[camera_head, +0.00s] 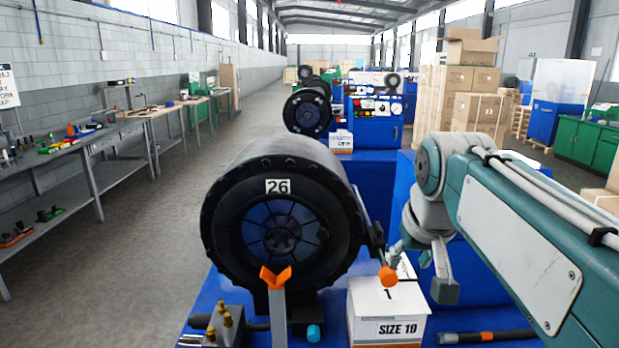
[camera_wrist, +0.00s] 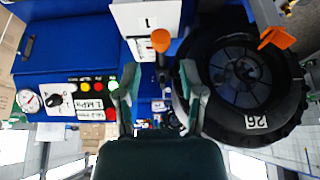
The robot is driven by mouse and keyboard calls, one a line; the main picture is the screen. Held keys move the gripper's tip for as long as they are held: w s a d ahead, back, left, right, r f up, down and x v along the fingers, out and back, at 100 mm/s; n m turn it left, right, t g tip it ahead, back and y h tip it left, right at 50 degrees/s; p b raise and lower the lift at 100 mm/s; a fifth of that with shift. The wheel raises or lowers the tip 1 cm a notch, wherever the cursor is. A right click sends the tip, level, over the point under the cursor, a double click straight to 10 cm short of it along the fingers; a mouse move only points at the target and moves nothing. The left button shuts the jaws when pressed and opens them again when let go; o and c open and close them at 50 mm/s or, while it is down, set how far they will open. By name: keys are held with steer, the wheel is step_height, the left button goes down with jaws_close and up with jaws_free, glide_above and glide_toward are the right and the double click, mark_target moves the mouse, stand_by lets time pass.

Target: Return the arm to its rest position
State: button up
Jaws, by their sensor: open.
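My arm reaches in from the right in the head view, its wrist bent down beside the crimper. My gripper (camera_head: 411,252) is close to the orange-knobbed lever (camera_head: 388,277), on the right of the black crimper head (camera_head: 283,225) marked 26. In the wrist view my gripper (camera_wrist: 154,84) is open, its two fingers apart. The orange knob (camera_wrist: 160,40) shows beyond the fingertips, in line with the gap. I see nothing held, and cannot tell whether a finger touches the lever.
An orange forked post (camera_head: 276,285) stands in front of the crimper. A control panel (camera_wrist: 93,98) shows in the wrist view. The left aisle (camera_head: 190,170) is clear.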

steer(key=s+f, duration=1.5)
steer(key=s, duration=0.1)
steer(key=shift+t, duration=0.3)
steer(key=shift+r, duration=0.1)
